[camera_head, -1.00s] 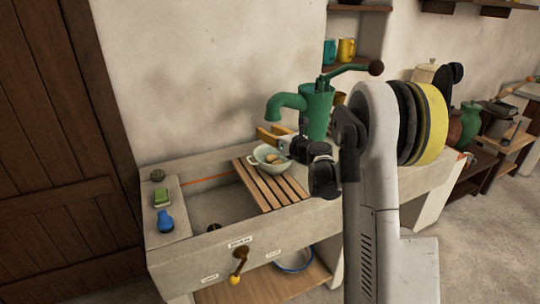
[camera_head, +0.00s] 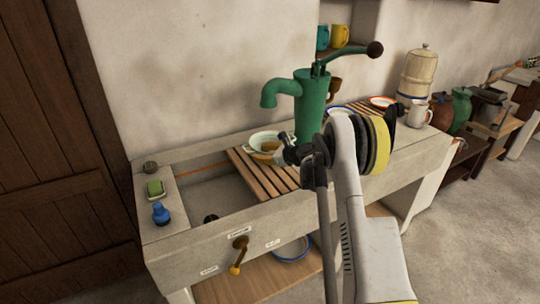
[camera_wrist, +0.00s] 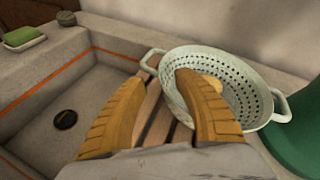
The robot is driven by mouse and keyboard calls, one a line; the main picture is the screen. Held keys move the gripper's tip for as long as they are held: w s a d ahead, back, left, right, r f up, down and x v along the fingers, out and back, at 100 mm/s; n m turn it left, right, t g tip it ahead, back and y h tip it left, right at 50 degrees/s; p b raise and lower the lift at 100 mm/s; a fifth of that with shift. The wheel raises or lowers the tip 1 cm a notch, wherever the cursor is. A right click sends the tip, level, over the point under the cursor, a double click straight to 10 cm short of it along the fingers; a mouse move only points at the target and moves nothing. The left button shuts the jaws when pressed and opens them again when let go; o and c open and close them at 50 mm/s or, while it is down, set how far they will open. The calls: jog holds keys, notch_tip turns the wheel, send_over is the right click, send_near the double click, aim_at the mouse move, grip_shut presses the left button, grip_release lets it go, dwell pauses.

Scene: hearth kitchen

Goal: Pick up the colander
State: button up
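The pale green colander (camera_head: 258,136) sits on the wooden slatted rack (camera_head: 246,168) over the sink's right side. In the wrist view the colander (camera_wrist: 245,88) shows its perforated wall and two loop handles. My gripper (camera_wrist: 158,82) is open with its two yellow-orange fingers apart. The right finger reaches over the inside of the colander; the left finger is outside it, above the slats and sink edge. The near-left rim and handle lie between and just beyond the fingertips. A small tan thing in the colander is partly hidden behind the right finger. Contact cannot be told.
The green pump (camera_head: 311,100) stands close behind and right of the colander. The stone sink basin (camera_head: 205,195) is open to the left. A white mug (camera_head: 419,113) is farther right.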

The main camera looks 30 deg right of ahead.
jog(key=shift+x, duration=1.1)
jog(key=shift+c, duration=0.4)
grip_shut()
jog(key=shift+r, duration=0.1)
